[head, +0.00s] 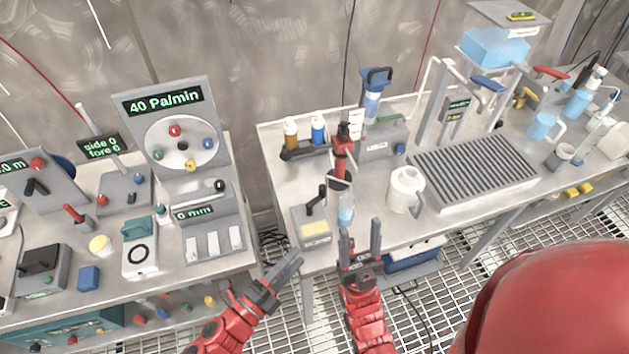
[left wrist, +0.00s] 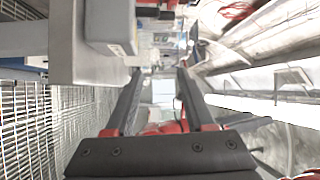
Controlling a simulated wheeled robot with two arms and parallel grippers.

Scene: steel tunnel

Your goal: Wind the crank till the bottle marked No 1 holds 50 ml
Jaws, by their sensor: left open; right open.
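A grey box with a yellow panel (head: 314,230) stands at the front left corner of the right-hand table, and a black crank-like handle (head: 314,203) rises from it. Beside it a small vessel with pale blue contents (head: 346,215) stands below a red and black fixture (head: 343,150). No mark No 1 or ml scale is legible, so I cannot tell which vessel is that bottle. My left gripper (head: 292,264) is open and empty, below and left of the grey box; its open fingers show in the left wrist view (left wrist: 158,76). My right gripper (head: 360,234) is open and empty before the table's front edge, close to the vessel.
A white jug (head: 405,190) and a ribbed grey tray (head: 475,178) stand further right. The left-hand table carries a panel reading 40 Pa/min (head: 165,105). A gap over grated floor separates the tables.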

